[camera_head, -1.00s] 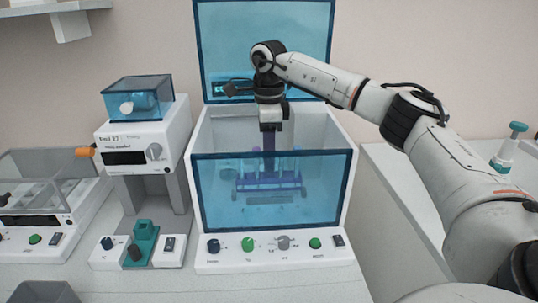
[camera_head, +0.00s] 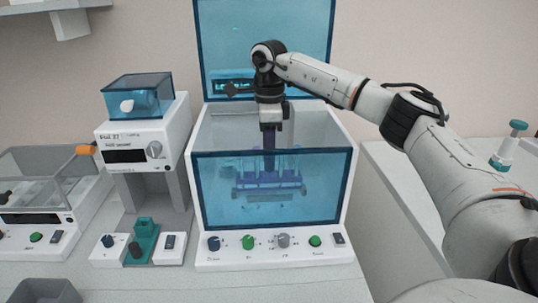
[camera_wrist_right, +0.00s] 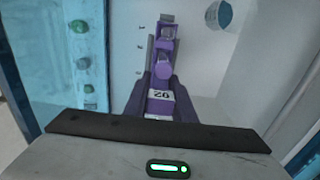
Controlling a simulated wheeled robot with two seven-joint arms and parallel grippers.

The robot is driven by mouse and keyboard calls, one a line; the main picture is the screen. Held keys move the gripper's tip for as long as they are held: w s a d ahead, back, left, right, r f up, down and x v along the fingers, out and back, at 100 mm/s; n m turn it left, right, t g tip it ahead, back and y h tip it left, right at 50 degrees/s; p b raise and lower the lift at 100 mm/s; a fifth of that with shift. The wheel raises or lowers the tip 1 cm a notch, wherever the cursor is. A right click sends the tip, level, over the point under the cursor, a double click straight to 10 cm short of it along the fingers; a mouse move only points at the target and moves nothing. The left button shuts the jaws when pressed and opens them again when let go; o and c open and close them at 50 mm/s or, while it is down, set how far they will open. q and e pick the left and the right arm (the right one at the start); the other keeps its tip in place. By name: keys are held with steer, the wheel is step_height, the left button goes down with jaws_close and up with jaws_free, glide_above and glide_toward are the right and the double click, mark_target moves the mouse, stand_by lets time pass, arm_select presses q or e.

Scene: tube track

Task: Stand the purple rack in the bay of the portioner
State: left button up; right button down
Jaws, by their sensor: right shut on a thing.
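The purple rack (camera_head: 268,181) holds several tubes and hangs upright inside the white machine (camera_head: 335,135) with the raised blue lid. It shows through the see-through blue front panel, so its exact height above the floor cannot be told. My right gripper (camera_head: 269,135) points down into the open top and is shut on the rack's tall handle. In the right wrist view the rack (camera_wrist_right: 163,68) shows from above with a numbered white label. The smaller white machine (camera_head: 150,140) to the left has a blue box on top. I cannot read which machine is the portioner. My left gripper is out of view.
A teal holder (camera_head: 143,240) sits on the smaller machine's base. Another clear-lidded machine (camera_head: 45,180) stands at the far left, with a grey bin (camera_head: 45,292) at the front. A teal-topped bottle (camera_head: 510,145) stands on the right-hand bench. The blue front panel rises close before the rack.

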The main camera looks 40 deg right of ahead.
steer(key=shift+f, duration=0.1)
stand_by(0.3)
steer(key=shift+f, duration=0.3)
steer(key=shift+f, duration=0.7)
stand_by(0.9)
steer(key=c, duration=1.4)
jaws_free()
step_height(320, 180, up, 10)
steer(key=shift+r, duration=0.1)
